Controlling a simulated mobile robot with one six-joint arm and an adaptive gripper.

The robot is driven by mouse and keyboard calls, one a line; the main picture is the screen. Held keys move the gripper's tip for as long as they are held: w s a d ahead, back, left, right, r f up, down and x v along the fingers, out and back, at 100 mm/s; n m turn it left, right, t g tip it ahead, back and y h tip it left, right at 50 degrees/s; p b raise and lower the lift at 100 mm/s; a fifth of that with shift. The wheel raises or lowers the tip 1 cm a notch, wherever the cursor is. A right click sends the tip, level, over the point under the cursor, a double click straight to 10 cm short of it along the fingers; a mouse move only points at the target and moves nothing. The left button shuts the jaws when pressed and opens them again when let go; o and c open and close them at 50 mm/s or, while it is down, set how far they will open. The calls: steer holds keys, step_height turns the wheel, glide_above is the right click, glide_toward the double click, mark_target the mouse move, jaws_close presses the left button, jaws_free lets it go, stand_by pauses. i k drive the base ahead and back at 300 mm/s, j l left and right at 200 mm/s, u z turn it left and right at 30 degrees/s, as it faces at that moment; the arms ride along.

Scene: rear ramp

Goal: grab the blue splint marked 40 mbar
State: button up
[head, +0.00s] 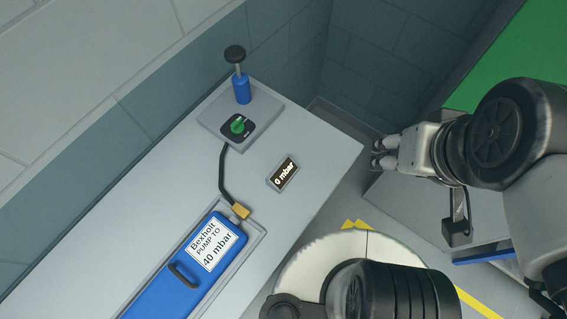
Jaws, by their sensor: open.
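The blue splint (160,296) lies in a shallow recess in the grey bench top (110,250) at the lower left. Its white label reads "Bexholt PUMP TO 40 mbar", and a dark handle (184,275) sits on it. Its lower end runs out of the picture. A dark hose (222,170) with a brass-coloured connector (240,211) meets its upper end. My gripper (377,154) is open and empty, right of the bench top and well apart from the splint.
A blue hand pump (241,89) with a black knob stands on a grey block at the bench's back, beside a green dial (237,126). A small display (283,174) reads "0 mbar". A tiled wall (120,130) borders the bench. A lower grey surface (395,205) is at right.

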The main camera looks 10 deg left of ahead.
mark_target(185, 279)
steer(key=u, duration=1.1)
steer(key=k+u, duration=0.1)
steer(key=u, duration=0.4)
steer(key=j+u, duration=0.15)
steer(key=u, duration=0.35)
steer(key=k+j+u, duration=0.1)
steer(key=u, duration=0.4)
